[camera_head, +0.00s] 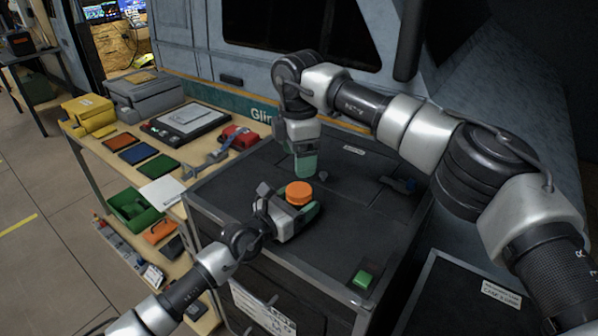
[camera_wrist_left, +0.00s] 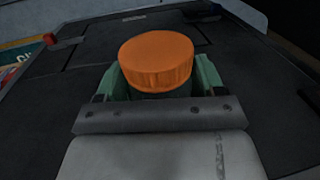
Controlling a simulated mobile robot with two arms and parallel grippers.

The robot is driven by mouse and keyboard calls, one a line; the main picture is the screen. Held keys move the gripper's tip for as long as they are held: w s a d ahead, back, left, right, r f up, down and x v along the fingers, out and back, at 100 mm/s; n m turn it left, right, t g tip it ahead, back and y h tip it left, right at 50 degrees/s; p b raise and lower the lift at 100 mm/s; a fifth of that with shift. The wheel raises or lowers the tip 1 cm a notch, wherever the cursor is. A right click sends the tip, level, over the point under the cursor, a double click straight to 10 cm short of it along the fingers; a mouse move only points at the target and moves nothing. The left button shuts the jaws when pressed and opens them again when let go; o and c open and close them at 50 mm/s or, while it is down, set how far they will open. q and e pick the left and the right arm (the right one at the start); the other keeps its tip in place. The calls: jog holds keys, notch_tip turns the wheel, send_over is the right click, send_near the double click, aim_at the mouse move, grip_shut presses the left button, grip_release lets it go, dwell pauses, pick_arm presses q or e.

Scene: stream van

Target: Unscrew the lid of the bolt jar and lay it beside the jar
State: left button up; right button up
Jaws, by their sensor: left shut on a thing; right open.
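The bolt jar stands on the dark cabinet top (camera_head: 345,235) with its orange lid (camera_head: 299,192) on. The lid also shows large in the left wrist view (camera_wrist_left: 156,60), sitting level on the jar. My left gripper (camera_head: 300,212) is shut on the jar, its green fingers on either side below the lid. The jar's body is mostly hidden by the fingers and lid. My right gripper (camera_head: 305,172) points down just behind the jar, apart from the lid. It is open, though its green fingers overlap from this angle.
A green block (camera_head: 363,279) lies near the cabinet's front edge. A small blue and dark item (camera_head: 398,184) lies at the right. A workbench on the left holds a red item (camera_head: 238,136) and several coloured panels.

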aim_at(299, 189)
jog(key=m, duration=0.4)
jog(key=shift+r+m, duration=0.1)
jog(key=shift+m, duration=1)
jog(key=shift+f, duration=3.95)
